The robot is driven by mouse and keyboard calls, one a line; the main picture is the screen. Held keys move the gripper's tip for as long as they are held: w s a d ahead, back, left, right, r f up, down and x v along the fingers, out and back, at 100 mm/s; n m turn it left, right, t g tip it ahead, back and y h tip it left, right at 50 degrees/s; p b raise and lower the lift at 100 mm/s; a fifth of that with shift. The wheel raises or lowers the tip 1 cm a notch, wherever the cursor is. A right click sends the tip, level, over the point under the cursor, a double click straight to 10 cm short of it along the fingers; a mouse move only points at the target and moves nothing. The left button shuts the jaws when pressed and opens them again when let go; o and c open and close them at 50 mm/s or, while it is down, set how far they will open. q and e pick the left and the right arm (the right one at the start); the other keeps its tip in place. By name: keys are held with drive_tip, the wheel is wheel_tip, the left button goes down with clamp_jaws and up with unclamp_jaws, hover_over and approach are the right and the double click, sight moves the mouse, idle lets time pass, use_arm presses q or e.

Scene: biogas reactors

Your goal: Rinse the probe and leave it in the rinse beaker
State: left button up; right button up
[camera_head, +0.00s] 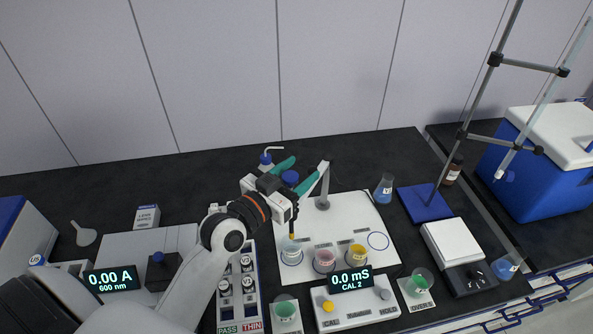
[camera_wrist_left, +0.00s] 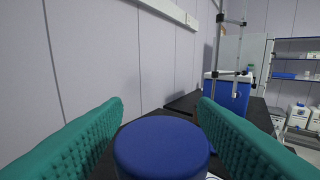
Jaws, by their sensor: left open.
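The probe's blue cap (camera_head: 290,177) sits between the teal fingers of my open left gripper (camera_head: 296,173). In the left wrist view, the round blue cap (camera_wrist_left: 162,148) lies between the two spread fingers (camera_wrist_left: 160,125), with a gap visible at the upper sides. Most of the probe's shaft is hidden behind my gripper. An orange-yellow tip (camera_head: 291,237) shows below, at the clear bluish beaker (camera_head: 291,254), apparently the rinse beaker; its label is too small to read. I cannot tell how deep the tip is. My right gripper is not in view.
A grey holder arm (camera_head: 324,185) stands close to my gripper. The meter (camera_head: 352,282) reads 0.0 mS, CAL 2.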

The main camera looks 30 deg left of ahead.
use_arm(q)
drive_tip(key=shift+s, duration=0.1)
clamp_jaws()
wheel_tip(320, 180, down, 8)
drive_tip(key=b, duration=0.5)
drive_tip(key=shift+b, duration=0.4)
drive_tip(key=shift+f, duration=0.15)
drive_tip(key=shift+d, duration=0.1)
unclamp_jaws()
drive_tip(key=shift+s, duration=0.1)
